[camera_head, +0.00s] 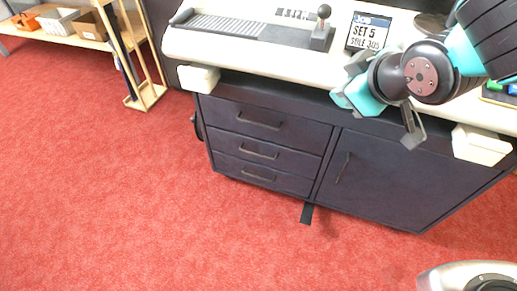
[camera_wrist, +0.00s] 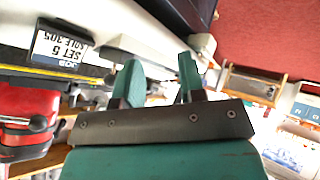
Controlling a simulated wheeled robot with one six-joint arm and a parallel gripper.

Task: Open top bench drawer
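The bench has a dark cabinet with three drawers at its left. The top bench drawer (camera_head: 240,117) is shut, flush with the drawers below, and its dark bar handle (camera_head: 258,123) is in plain view. My gripper (camera_head: 346,83) is at the bench's front edge, right of and above the top drawer, apart from the handle. In the wrist view, its two teal fingers (camera_wrist: 159,78) stand apart with nothing between them. The top drawer's handle cannot be made out in the wrist view.
Below are the middle drawer (camera_head: 257,151) and bottom drawer (camera_head: 256,176), and at right a cabinet door (camera_head: 375,177), all shut. A sign (camera_head: 369,32) and a lever device (camera_head: 262,29) stand on the bench top. The red floor (camera_head: 120,190) before the drawers is clear.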

